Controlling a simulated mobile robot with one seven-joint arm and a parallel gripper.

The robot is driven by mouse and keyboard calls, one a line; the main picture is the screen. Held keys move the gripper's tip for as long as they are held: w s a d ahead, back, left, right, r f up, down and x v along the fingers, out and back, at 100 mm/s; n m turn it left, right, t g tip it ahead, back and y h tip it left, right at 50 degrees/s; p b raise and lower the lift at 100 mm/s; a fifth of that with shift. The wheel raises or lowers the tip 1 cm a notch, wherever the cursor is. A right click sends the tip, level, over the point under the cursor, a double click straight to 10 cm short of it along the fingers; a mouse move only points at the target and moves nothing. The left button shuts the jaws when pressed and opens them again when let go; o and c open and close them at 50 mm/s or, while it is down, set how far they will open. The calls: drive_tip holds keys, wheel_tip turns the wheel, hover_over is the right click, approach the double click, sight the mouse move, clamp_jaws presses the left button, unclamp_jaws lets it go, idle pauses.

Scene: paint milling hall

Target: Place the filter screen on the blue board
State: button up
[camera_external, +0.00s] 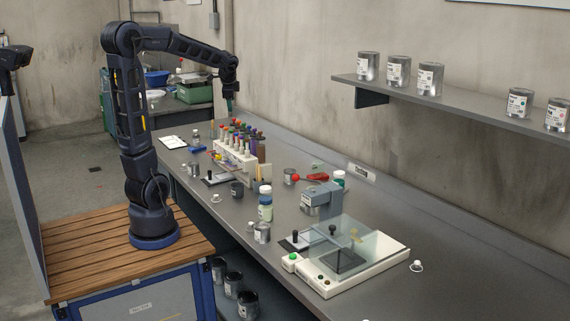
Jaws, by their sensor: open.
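My gripper (229,106) hangs at the end of my raised arm, above the far part of the grey bench, behind the rack of bottles. It is small in this view; it is open and I see nothing held in it. A small flat blue piece (196,149) lies on the bench at the far left, below and to the left of my gripper; it may be the blue board. I cannot pick out the filter screen for certain at this size.
A white rack (236,160) of coloured bottles stands below my gripper. Jars, cans and a grey-headed device (323,196) crowd the bench middle. A white machine with a clear cover (346,245) stands nearer. A wall shelf (450,107) holds several cans. The near right bench is mostly clear.

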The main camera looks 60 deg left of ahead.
drive_tip(key=s+d+f+n+h, duration=0.2)
drive_tip(key=s+d+n, duration=0.1)
drive_tip(key=s+d, duration=0.8)
drive_tip(key=s+d+f+n+t+h, duration=0.1)
drive_tip(key=s+d+n, duration=0.3)
drive_tip(key=s+d, duration=0.7)
drive_tip(key=shift+s+d+f+t+h, duration=0.2)
drive_tip(key=shift+s+f+t+h, duration=0.1)
drive_tip(key=shift+s+f+h, duration=0.35)
drive_tip(key=shift+w+r, duration=0.1)
